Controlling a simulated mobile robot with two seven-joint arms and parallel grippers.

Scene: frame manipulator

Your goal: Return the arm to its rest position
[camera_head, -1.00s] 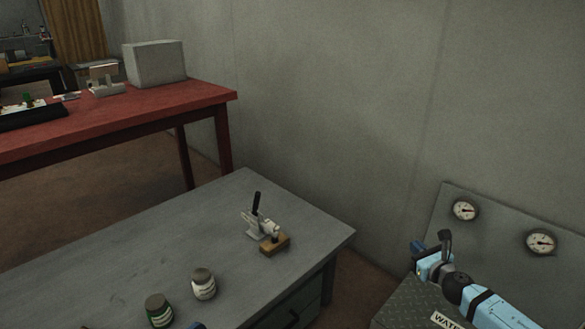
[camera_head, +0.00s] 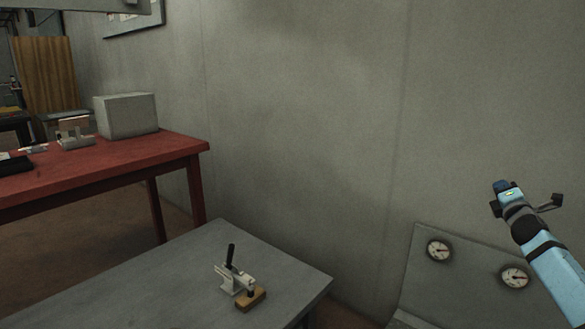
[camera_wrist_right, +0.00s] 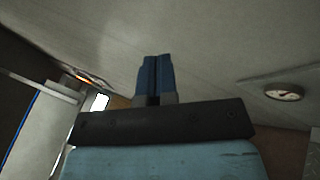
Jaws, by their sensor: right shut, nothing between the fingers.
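My right arm comes in from the right edge in the head view, light blue with dark joints. Its gripper (camera_head: 500,188) is raised in front of the bare wall, above the gauge panel. In the right wrist view the two blue fingers of the right gripper (camera_wrist_right: 155,75) lie together, shut and empty. Nothing touches them. My left gripper is not in view.
A gauge panel (camera_head: 455,295) with two round dials leans by the wall at lower right. A grey table (camera_head: 150,285) bears a toggle clamp with a wooden block (camera_head: 245,298). A red table (camera_head: 150,150) holds a grey box (camera_head: 127,115). The wall area around the gripper is clear.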

